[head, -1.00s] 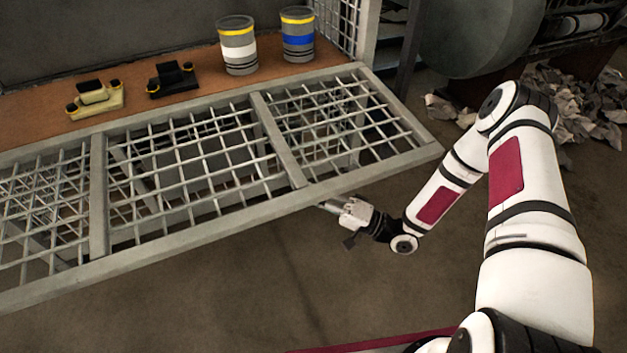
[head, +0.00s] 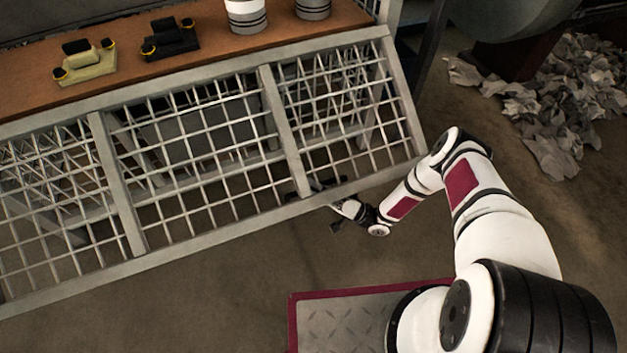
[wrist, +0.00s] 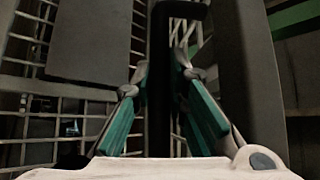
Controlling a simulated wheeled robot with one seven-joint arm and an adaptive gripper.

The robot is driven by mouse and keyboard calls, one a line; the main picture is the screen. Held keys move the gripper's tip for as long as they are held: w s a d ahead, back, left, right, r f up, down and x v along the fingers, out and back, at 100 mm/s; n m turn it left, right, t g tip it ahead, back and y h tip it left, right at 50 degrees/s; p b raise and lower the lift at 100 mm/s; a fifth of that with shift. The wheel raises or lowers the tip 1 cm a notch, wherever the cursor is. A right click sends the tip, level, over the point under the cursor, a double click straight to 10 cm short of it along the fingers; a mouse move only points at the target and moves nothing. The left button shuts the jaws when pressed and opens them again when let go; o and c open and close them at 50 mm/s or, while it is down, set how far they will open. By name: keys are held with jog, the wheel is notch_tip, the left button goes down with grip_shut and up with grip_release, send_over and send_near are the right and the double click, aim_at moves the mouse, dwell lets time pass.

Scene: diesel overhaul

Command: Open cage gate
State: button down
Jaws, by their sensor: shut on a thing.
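The cage gate (head: 280,130) is a grey framed mesh panel with two crossbars, standing in front of a brown shelf in the head view. My gripper (head: 325,190) is at its lower edge, right of the middle, by a small dark handle (head: 318,184). In the wrist view my gripper (wrist: 160,75) has its green-padded fingers on both sides of a dark upright bar (wrist: 163,40), which looks like that handle. The fingers are shut on it. Its exact contact is in shadow, and the latch or hinge cannot be made out.
The brown shelf (head: 120,92) carries a yellowish part (head: 85,66), a black part (head: 168,40) and two canisters (head: 247,14). Crumpled grey scraps (head: 545,105) lie on the floor at the right.

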jog(key=shift+w+f, duration=0.15)
jog(key=shift+w, duration=0.05)
jog(key=c, duration=1.6)
grip_release()
jog(key=shift+o, duration=0.2)
jog(key=v, duration=1.2)
